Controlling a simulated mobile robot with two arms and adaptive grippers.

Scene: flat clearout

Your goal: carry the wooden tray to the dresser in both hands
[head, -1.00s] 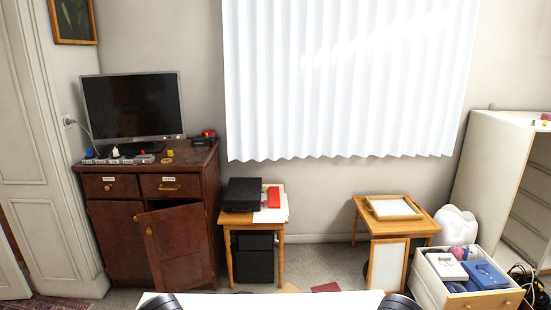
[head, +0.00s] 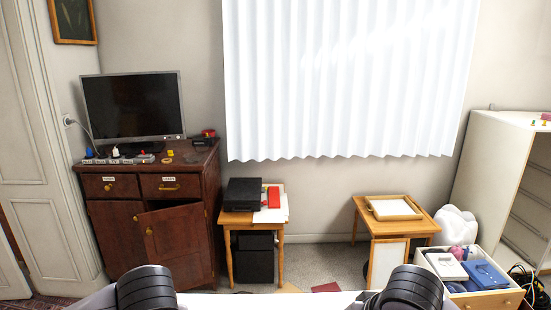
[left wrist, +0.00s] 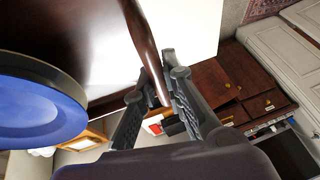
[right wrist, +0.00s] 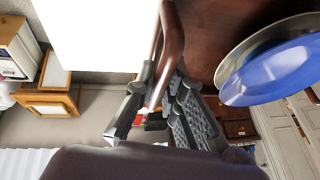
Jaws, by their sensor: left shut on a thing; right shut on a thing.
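The tray is dark red-brown polished wood. In the left wrist view, my left gripper (left wrist: 155,95) is shut on the tray's rail (left wrist: 149,45). In the right wrist view, my right gripper (right wrist: 160,100) is shut on the opposite rail (right wrist: 173,45). A blue plate with a grey rim (left wrist: 40,105) rests on the tray; it also shows in the right wrist view (right wrist: 275,75). The head view shows neither tray nor fingertips, only my arm parts at the bottom edge. A dark brown drawer cabinet (head: 112,220) stands at left, its lower door ajar.
The cabinet top bears a monitor (head: 133,105) and small items. A small table (head: 282,232) holds a black box and a red item. Another wooden table (head: 362,220) holds a pale framed tray (head: 394,207). At right are a pale unit (head: 492,165) and a filled drawer (head: 496,301).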

